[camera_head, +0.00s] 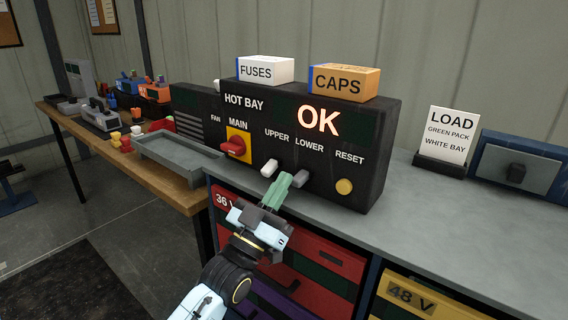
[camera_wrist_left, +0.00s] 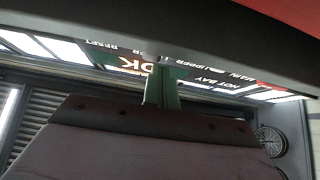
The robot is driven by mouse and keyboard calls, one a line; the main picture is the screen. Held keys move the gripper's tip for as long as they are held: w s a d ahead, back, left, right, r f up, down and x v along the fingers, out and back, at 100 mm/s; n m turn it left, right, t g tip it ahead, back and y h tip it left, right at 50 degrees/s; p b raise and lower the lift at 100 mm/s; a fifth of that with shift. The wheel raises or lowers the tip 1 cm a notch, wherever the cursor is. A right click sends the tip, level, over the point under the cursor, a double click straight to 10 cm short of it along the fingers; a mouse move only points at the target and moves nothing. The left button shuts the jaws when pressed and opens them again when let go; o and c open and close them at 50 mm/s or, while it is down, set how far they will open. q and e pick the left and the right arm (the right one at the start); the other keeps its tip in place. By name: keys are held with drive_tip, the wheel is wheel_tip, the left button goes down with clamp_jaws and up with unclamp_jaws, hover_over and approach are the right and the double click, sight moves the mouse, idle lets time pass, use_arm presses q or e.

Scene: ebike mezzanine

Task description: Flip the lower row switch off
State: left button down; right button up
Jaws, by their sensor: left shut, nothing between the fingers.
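The black HOT BAY panel (camera_head: 382,150) stands on the grey bench in the head view, with a lit OK sign. The LOWER row switch (camera_head: 302,179) is a grey lever below its label. The UPPER switch (camera_head: 269,167) is a whiter lever to its left. My left gripper (camera_head: 286,178) is shut and empty, its green fingertips between the two levers and close to the LOWER one. I cannot tell whether they touch it. In the left wrist view the closed fingers (camera_wrist_left: 162,88) point toward the panel, which appears upside down. My right gripper is not in view.
The red MAIN knob (camera_head: 233,147) and yellow RESET button (camera_head: 344,186) flank the levers. FUSES (camera_head: 265,70) and CAPS (camera_head: 343,82) boxes sit on top of the panel. A grey tray (camera_head: 180,172) is at left, a LOAD sign (camera_head: 447,135) at right.

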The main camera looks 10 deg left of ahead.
use_arm(q)
drive_tip(key=v, duration=1.4)
drive_tip(key=shift+f, duration=0.35)
drive_tip(key=shift+w, duration=0.15)
drive_tip(key=s+a+f+n+g+y, duration=0.1)
drive_tip(key=a+f+g+y, duration=0.15)
drive_tip(key=f, duration=0.95)
drive_tip(key=s+a+f+g+y, duration=0.1)
drive_tip(key=a+f+g+y, duration=0.2)
drive_tip(key=f, duration=0.9)
drive_tip(key=s+a+f+n+g+y, duration=0.15)
drive_tip(key=f+g, duration=0.25)
drive_tip(key=f, duration=0.8)
drive_tip(key=s+a+f+g+y, duration=0.3)
drive_tip(key=s+f+g, duration=0.3)
drive_tip(key=s+f, duration=0.75)
drive_tip(key=s+a+f+g, duration=0.2)
drive_tip(key=s+f, duration=0.3)
drive_tip(key=s, duration=0.5)
drive_tip(key=s+a+f+g+y, duration=0.1)
drive_tip(key=s+f+g, duration=0.3)
drive_tip(key=s, duration=0.7)
drive_tip(key=shift+s+a+f+m, duration=0.2)
drive_tip(key=shift+a+f+m, duration=0.15)
drive_tip(key=shift+a+f, duration=0.15)
